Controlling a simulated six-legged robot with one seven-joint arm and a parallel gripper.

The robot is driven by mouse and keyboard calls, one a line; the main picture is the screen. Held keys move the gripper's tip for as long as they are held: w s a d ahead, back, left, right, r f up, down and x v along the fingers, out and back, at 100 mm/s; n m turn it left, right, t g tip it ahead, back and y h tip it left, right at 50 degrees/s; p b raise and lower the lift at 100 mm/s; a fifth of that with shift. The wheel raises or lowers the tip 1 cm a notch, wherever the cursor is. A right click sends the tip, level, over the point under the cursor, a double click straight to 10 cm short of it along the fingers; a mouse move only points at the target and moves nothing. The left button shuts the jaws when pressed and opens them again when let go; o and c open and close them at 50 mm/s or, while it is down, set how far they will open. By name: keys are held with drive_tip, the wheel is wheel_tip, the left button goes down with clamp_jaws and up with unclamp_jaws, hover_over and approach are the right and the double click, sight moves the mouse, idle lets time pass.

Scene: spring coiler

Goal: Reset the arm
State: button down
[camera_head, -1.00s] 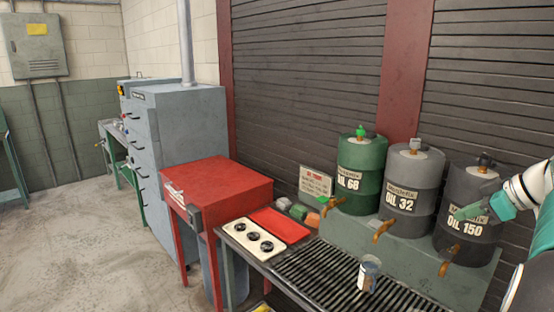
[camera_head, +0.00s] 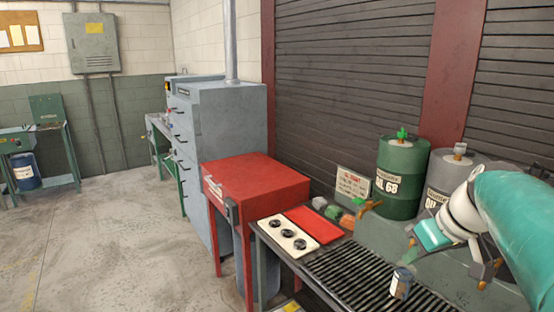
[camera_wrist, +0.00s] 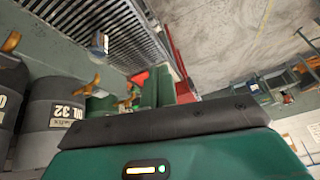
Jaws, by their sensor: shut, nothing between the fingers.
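My gripper (camera_head: 418,234) is at the right of the head view, at the end of my teal and white arm. It is shut and empty, held above the slatted drain bench and in front of the grey oil drums. It appears to touch nothing.
A green OIL 68 drum (camera_head: 403,180) and a grey OIL 32 drum (camera_head: 437,178) stand behind the slatted bench (camera_head: 345,272). A small can (camera_head: 401,284) stands on the bench. A red cabinet (camera_head: 258,180) and grey cabinets (camera_head: 228,125) stand left. Open floor (camera_head: 110,240) lies further left.

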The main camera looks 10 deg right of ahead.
drive_tip(key=s+a+f+m+h, duration=0.1)
drive_tip(key=s+a+f, duration=0.3)
drive_tip(key=a, duration=0.4)
drive_tip(key=s+a+f+m+h, duration=0.1)
drive_tip(key=s+a+f, duration=0.3)
drive_tip(key=s+a, duration=0.3)
drive_tip(key=shift+s+a+f+m, duration=0.3)
drive_tip(key=shift+a+f, duration=0.05)
drive_tip(key=shift+a, duration=0.15)
drive_tip(key=shift+a, duration=0.1)
